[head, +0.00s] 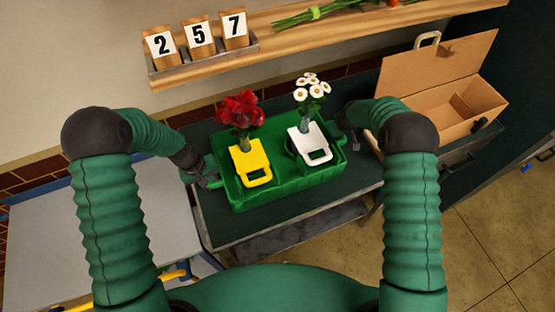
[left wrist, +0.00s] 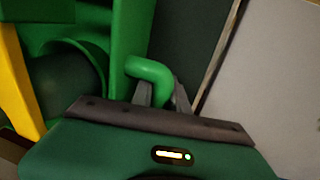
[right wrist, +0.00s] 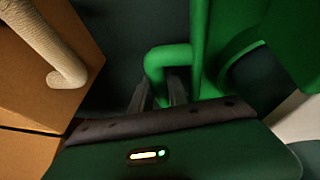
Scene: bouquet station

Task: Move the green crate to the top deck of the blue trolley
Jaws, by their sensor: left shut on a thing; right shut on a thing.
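The green crate (head: 292,189) sits on a dark counter in the head view. It holds a yellow container (head: 243,160) by red flowers (head: 240,108) and a white container (head: 318,156) by white daisies (head: 311,88). My left gripper (head: 208,179) is shut on the crate's left handle, a green loop in the left wrist view (left wrist: 153,70). My right gripper (right wrist: 158,92) is shut on the right handle (right wrist: 157,62); the arm partly hides this in the head view. The blue trolley's pale top deck (head: 42,240) is at the left, partly behind my left arm.
An open cardboard box (head: 450,108) stands close to the crate's right side. A wooden shelf (head: 290,42) with number blocks (head: 200,36) runs behind the counter (head: 225,222). A yellow bar (head: 172,275) shows by the trolley's near edge. The visible deck is clear.

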